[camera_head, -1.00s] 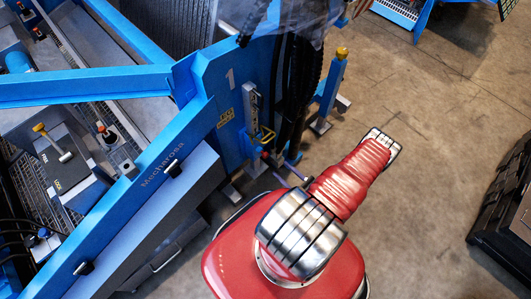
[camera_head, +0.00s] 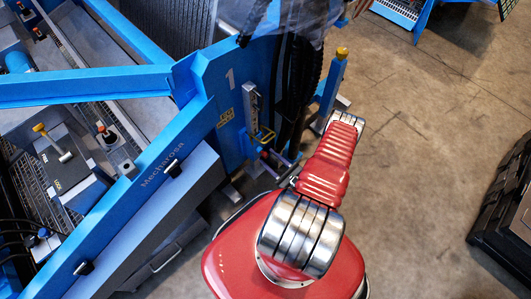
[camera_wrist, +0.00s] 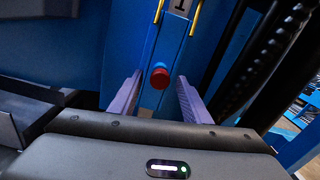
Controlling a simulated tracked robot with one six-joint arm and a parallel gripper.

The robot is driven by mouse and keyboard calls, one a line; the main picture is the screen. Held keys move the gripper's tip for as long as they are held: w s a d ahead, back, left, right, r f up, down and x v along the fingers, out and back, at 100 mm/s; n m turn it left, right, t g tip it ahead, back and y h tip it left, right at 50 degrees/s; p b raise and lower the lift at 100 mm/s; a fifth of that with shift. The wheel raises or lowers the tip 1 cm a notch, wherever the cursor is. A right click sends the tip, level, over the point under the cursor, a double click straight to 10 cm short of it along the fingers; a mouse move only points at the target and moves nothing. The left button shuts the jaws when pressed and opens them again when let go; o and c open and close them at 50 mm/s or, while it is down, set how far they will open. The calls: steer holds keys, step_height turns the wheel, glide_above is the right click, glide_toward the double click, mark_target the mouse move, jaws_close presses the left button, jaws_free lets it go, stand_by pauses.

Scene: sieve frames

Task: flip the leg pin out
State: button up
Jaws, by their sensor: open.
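A red round knob (camera_wrist: 159,77), which I take to be the leg pin's end, sticks out from the blue leg post (camera_wrist: 171,55) in the wrist view. Yellow bars (camera_wrist: 196,17) stand above it, beside a plate marked 1. My gripper (camera_wrist: 159,76) is open, with one purple finger on each side of the knob in the picture. I cannot tell whether the knob lies between the fingers in depth or beyond them. In the head view the red knob (camera_head: 264,155) is small, below a yellow handle (camera_head: 268,137), with my gripper (camera_head: 280,160) close by.
The large blue machine frame (camera_head: 212,80) fills the left side. Black hoses (camera_head: 300,85) hang right of the leg, close to my arm. A yellow-capped blue post (camera_head: 333,80) stands behind. A dark crate (camera_head: 505,200) is at far right; open floor (camera_head: 425,150) lies between.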

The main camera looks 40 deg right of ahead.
mark_target(267, 157)
steer(key=shift+w, duration=1.85)
steer(key=shift+c, duration=0.5)
jaws_close()
